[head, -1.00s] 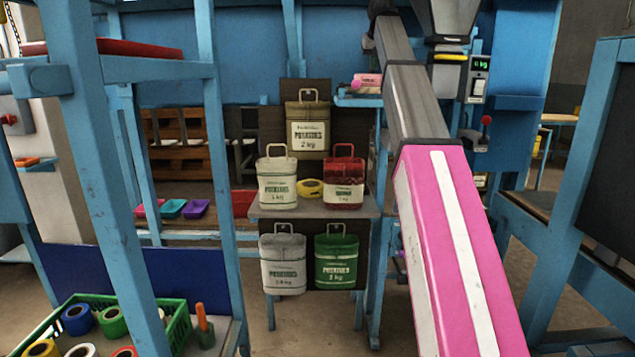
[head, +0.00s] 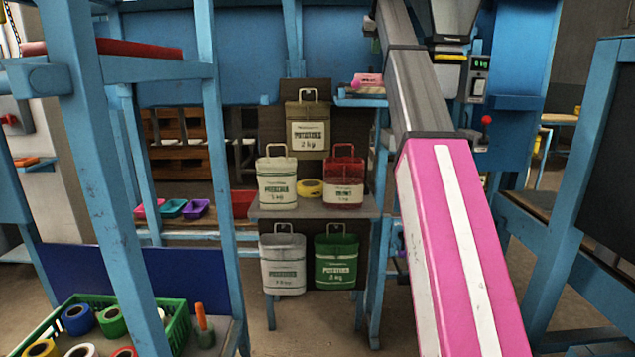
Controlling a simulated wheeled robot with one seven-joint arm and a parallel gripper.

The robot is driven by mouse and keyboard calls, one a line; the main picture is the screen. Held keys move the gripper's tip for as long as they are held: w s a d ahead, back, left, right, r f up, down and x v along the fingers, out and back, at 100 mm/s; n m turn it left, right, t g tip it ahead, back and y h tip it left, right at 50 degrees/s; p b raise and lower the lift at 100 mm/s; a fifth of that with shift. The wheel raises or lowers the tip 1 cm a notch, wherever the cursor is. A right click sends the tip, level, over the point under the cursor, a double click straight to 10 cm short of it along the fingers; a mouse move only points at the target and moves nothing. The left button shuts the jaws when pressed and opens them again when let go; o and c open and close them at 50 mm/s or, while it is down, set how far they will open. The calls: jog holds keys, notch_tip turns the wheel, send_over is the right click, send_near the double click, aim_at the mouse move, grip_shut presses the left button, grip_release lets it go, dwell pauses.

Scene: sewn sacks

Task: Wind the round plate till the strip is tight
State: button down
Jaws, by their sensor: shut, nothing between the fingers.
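I cannot make out a round plate or a strip in the head view. My arm rises from the bottom right, and its far end leaves the picture at the top. My gripper is out of the picture. A scale box with a green-lit display (head: 479,78) hangs on the blue frame right of my arm, beside a metal hopper (head: 452,20). A red-knobbed lever (head: 485,127) is below it. A small purple knob (head: 401,252) shows left of my arm, low on the blue frame.
A yellow roll (head: 310,189) lies between two. A green crate (head: 178,331) of tape rolls is bottom left. Blue posts (head: 222,180) flank the view.

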jog(key=shift+r, duration=0.35)
jog(key=shift+w+a+f, duration=0.1)
jog(key=shift+a+f, duration=0.05)
jog(key=shift+f, duration=0.85)
jog(key=shift+w+a+f, duration=0.1)
jog(key=shift+f, duration=0.95)
jog(key=shift+w+a+f, duration=0.1)
jog(key=shift+a+f, duration=0.05)
jog(key=shift+f, duration=0.85)
jog(key=shift+w+d, duration=0.1)
jog(key=shift+d, duration=0.3)
